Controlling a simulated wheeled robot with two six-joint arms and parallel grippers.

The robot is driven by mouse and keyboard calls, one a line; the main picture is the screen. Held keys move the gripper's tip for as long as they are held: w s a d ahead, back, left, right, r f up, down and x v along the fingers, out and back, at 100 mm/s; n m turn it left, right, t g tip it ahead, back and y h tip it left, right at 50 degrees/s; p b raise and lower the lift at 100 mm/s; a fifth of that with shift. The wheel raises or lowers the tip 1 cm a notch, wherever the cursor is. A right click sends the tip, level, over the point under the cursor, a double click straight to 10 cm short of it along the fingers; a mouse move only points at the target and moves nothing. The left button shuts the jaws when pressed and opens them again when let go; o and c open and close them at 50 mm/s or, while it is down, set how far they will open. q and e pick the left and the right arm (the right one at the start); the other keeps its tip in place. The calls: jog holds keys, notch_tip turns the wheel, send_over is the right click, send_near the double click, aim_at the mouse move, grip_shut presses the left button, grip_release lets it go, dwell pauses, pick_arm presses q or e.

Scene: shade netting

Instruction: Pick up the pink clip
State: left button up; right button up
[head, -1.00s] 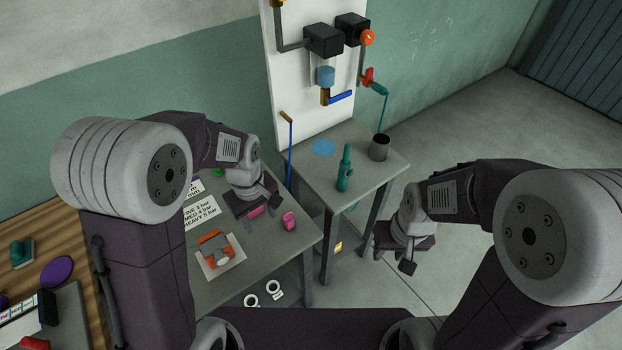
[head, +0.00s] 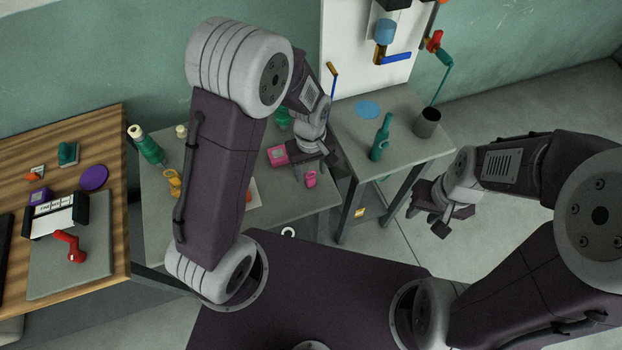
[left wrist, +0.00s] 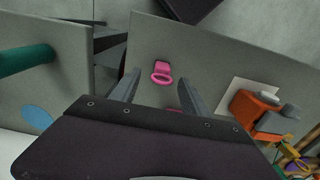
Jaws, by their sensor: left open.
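The pink clip (head: 311,179) stands near the right edge of the grey table, just in front of my left gripper (head: 314,167). In the left wrist view the clip (left wrist: 162,70), with a rounded loop at its near end, is seen between and beyond the two spread fingers (left wrist: 159,85). My left gripper is open and empty, and the clip looks apart from both fingers. A second pink object (head: 277,155) lies left of the gripper; a sliver of pink also shows behind the gripper body in the left wrist view. My right gripper (head: 427,220) hangs over the floor at right, its fingers unclear.
An orange device (left wrist: 254,110) sits near the clip. A wooden bench (head: 30,165) stands at left. My left arm hides part of the grey table.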

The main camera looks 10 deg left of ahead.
aim_at(311, 177)
pick_arm(q)
jog(key=f, duration=0.3)
jog(key=shift+s+f, duration=0.1)
jog(key=shift+s, duration=0.3)
jog(key=shift+w+f, duration=0.2)
jog(key=shift+f, duration=0.3)
grip_shut()
jog(key=shift+r, duration=0.1)
jog(key=shift+r, duration=0.5)
notch_tip(311, 177, up, 3)
jog(key=shift+f, duration=0.1)
jog(key=s+d+r, duration=0.6)
jog(key=s+r, duration=0.1)
jog(key=s, duration=0.3)
jog(key=shift+d, duration=0.2)
